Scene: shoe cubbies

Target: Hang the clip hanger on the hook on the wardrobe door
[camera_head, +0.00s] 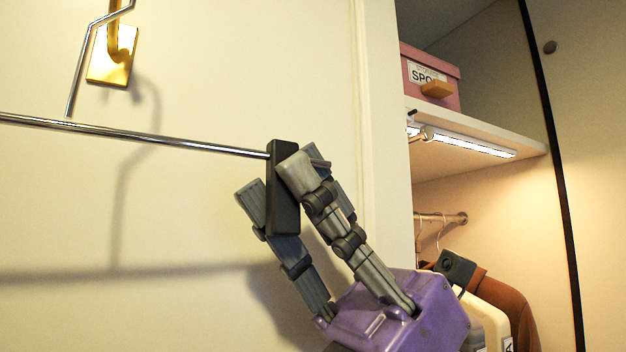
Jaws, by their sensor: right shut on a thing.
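The clip hanger (160,138) is a thin metal bar with a black clip (285,215) at its right end. A bent metal neck rises from the bar at upper left and leaves the top of the picture. The hook (110,58) is brass with a square plate on the pale wardrobe door (215,65). The hanger's neck passes close beside the hook; the upper part is cut off, so I cannot tell if they touch. My right gripper (273,180) is shut on the black clip. My left gripper is not in view.
Right of the door's edge is an open wardrobe with a lit shelf (470,160). A pink labelled box (448,70) stands on the shelf. Clothes (510,300) hang from a rail (440,217) below. A dark vertical edge (550,110) runs at far right.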

